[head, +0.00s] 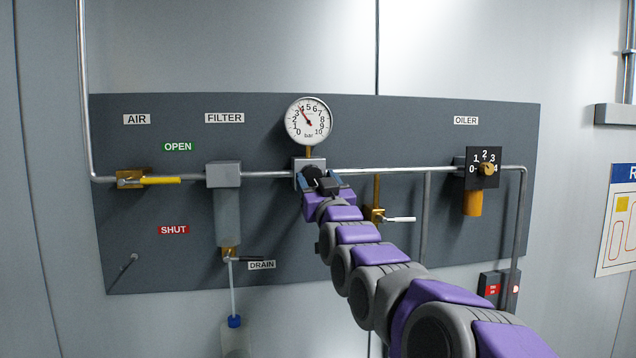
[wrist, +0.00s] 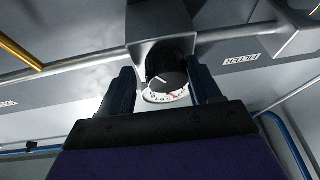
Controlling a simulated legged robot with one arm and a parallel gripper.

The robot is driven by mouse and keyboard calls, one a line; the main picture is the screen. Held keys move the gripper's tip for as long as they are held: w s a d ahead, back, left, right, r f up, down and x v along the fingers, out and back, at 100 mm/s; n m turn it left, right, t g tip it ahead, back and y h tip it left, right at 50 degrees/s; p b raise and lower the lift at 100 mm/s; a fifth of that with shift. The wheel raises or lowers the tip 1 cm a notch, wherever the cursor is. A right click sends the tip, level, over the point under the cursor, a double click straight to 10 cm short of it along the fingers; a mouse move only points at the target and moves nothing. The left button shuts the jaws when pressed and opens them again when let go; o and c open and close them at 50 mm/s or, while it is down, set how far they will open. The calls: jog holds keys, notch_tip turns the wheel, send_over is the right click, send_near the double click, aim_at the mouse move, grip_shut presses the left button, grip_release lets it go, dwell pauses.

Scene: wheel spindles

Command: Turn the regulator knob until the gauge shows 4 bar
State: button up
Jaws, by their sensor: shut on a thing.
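The round white gauge (head: 309,121) sits above the regulator block on the grey panel. Its needle points up and left, near the 4; the exact reading is too small to be sure of. The black regulator knob (head: 313,177) sticks out from the block (head: 302,166) below the gauge. My gripper (head: 320,184) is at the knob and partly covers it. In the wrist view the dark knob (wrist: 165,68) lies between my two fingers (wrist: 163,82), which are shut on it. A white marked dial edge shows just beyond the knob there.
A yellow-handled air valve (head: 160,181) and a filter (head: 225,195) are on the left. A white-handled valve (head: 398,219) hangs close to the right of my gripper. The oiler (head: 473,200) with its numbered dial is farther right. A pipe (head: 400,170) runs across the panel.

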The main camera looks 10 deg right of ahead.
jog(key=shift+a, duration=0.1)
jog(key=shift+c, duration=0.7)
jog(key=o, duration=0.6)
jog(key=shift+a, duration=0.1)
jog(key=shift+o, duration=0.8)
jog(key=shift+s+r, duration=0.1)
jog(key=shift+s, duration=0.1)
jog(key=shift+o, duration=0.2)
jog(key=shift+s+a+r, duration=0.15)
jog(key=shift+s+a, duration=0.15)
jog(key=shift+w+a+f, duration=0.1)
jog(key=shift+w+f, duration=0.1)
jog(key=shift+s+f, duration=0.1)
jog(key=shift+f, duration=0.05)
jog(key=b+v, duration=0.2)
jog(key=v, duration=1.5)
jog(key=shift+s+b, duration=0.25)
jog(key=shift+b, duration=0.1)
